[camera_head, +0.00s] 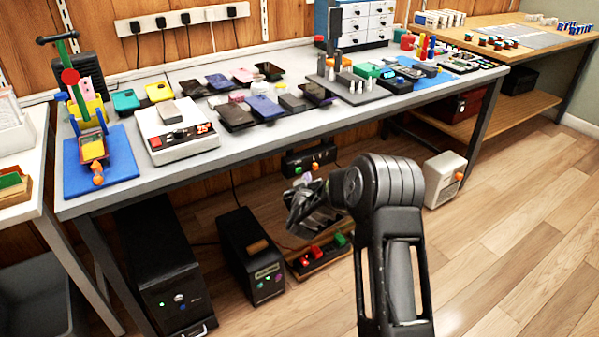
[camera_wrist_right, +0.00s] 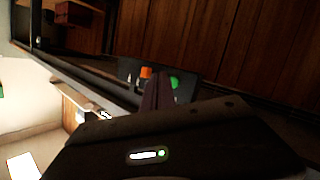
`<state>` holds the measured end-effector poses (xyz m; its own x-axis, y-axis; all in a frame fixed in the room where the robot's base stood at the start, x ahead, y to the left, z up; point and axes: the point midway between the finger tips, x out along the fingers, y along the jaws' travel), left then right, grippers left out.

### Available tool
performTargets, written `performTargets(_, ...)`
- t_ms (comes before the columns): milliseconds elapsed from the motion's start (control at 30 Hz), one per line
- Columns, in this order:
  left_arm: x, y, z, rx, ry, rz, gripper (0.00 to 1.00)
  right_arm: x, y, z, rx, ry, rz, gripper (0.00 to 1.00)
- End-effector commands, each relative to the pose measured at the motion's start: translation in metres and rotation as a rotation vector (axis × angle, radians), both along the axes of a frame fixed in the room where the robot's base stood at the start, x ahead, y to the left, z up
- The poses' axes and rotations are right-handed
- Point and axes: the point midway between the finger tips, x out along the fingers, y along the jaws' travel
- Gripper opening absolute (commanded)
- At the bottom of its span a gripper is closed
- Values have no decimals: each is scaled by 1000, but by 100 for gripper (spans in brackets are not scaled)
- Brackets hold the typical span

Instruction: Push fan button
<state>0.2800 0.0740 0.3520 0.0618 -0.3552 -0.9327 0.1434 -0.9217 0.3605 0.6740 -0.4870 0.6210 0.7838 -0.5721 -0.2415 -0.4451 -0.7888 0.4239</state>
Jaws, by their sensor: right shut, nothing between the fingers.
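A black box (camera_head: 309,158) hangs under the workbench's front edge. It carries an orange-red button (camera_head: 316,166) and a green button beside it. In the right wrist view the orange button (camera_wrist_right: 146,72) and the green button (camera_wrist_right: 173,83) show just beyond my fingertips. No label tells which is the fan button. My right gripper (camera_head: 306,183) is shut and empty, in front of and below the box. Its closed fingers (camera_wrist_right: 156,94) point at the box, near the buttons; I cannot tell whether they touch. My left gripper is not in view.
The workbench (camera_head: 250,143) overhangs this spot and holds phones and a scale (camera_head: 175,130). The floor at right is clear.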

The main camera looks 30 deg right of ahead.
Motion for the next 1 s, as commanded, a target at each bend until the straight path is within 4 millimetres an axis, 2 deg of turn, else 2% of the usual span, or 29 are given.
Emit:
performTargets(500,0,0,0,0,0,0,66,0,0,0,0,0,0,0)
performTargets(1000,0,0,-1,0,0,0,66,9,0,0,0,0,0,0)
